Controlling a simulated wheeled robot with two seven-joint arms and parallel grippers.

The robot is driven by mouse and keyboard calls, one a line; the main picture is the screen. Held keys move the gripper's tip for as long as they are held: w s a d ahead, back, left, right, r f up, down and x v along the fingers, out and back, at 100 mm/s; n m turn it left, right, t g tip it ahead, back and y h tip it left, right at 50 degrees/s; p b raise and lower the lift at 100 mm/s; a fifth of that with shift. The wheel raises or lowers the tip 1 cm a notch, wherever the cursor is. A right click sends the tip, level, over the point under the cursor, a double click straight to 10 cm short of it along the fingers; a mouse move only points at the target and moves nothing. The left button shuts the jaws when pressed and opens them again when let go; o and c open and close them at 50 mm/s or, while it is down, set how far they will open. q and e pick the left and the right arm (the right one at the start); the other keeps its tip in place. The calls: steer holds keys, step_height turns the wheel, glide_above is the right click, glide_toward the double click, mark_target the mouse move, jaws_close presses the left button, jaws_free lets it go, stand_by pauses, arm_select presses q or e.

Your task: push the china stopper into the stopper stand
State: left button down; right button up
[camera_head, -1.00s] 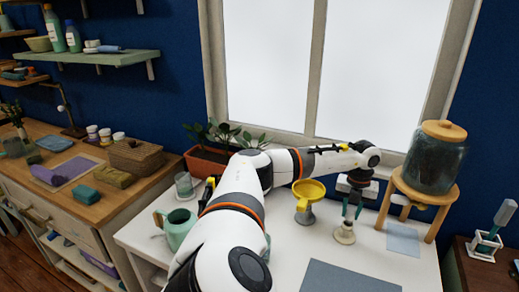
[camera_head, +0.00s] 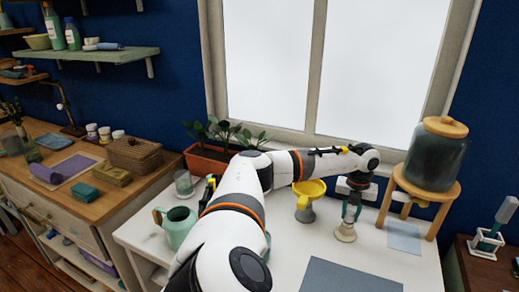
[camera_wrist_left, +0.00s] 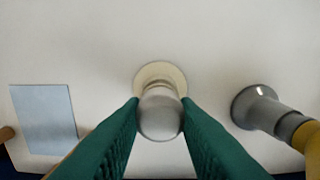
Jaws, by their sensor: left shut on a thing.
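My left gripper (camera_head: 349,213) points down at the white table, its green fingers close above the small cream stopper stand (camera_head: 345,235). In the left wrist view the gripper (camera_wrist_left: 160,104) is shut on the pale grey, rounded china stopper (camera_wrist_left: 160,118). The round cream base of the stand (camera_wrist_left: 150,72) shows just beyond it, in line with the stopper. The stopper hides part of the stand, so I cannot tell how deep it sits. My right gripper is not in view.
A yellow funnel on a grey holder (camera_head: 309,196) stands close to the left of the gripper. A glass jar (camera_head: 436,158) on a wooden stool and a light blue cloth (camera_head: 404,238) are to the right. A grey mat (camera_head: 350,278) lies in front.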

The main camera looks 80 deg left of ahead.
arm_select(q)
steer(key=shift+f, duration=0.3)
steer(key=c, duration=1)
jaws_free()
steer(key=shift+c, duration=0.2)
steer(key=shift+r, duration=0.25)
steer(key=shift+r+p, duration=3.2)
steer(key=shift+r, duration=0.65)
steer(key=shift+w+r, duration=0.1)
steer(key=shift+r, duration=0.35)
step_height(320, 180, up, 11)
steer(key=b, duration=0.2)
